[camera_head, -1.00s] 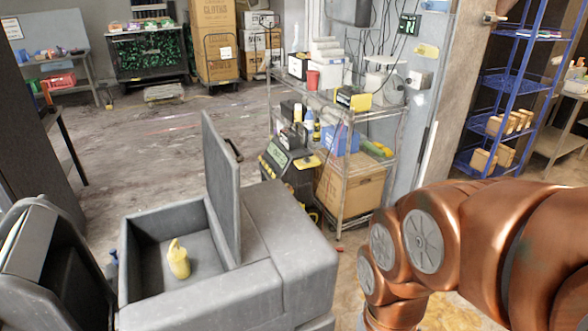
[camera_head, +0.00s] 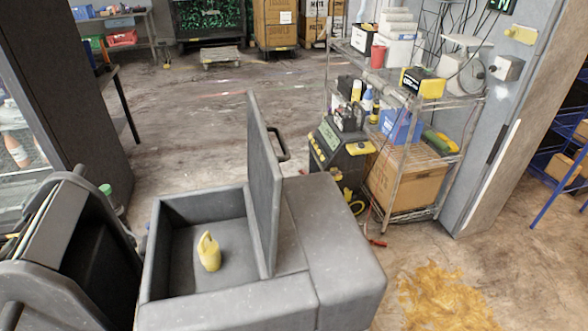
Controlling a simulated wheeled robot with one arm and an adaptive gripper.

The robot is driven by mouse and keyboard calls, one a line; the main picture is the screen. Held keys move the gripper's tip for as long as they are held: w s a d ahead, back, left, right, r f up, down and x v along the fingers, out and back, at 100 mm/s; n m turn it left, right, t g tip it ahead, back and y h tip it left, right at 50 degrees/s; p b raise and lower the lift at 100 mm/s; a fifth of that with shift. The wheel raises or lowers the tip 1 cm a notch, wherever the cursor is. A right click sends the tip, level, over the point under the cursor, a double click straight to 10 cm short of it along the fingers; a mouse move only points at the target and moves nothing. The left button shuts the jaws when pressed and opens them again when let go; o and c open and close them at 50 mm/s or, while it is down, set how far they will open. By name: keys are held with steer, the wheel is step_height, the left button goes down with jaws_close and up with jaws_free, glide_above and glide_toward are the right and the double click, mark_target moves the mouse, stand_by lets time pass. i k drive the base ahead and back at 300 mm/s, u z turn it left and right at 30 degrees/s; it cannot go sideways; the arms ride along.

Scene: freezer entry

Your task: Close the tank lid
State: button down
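The grey tank (camera_head: 335,245) stands in the lower middle of the head view. Its lid (camera_head: 264,185) stands upright, hinged near the middle of the tank's top, so the left compartment is open. A dark handle (camera_head: 282,147) sticks out from the lid's right face. A small yellow object with a loop on top (camera_head: 209,252) stands inside the open compartment. My gripper and arm are not in view.
A wire shelf cart (camera_head: 410,160) with boxes and bottles stands behind the tank at right, beside a dark machine (camera_head: 340,150). A black-and-grey piece of equipment (camera_head: 75,260) is close at left. A yellow stain (camera_head: 440,298) marks the floor at right. Open floor lies behind.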

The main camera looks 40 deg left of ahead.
mark_target(265, 175)
steer(key=i, duration=1)
steer(key=u, duration=1.85)
steer(key=k, duration=0.3)
steer(key=u, duration=0.25)
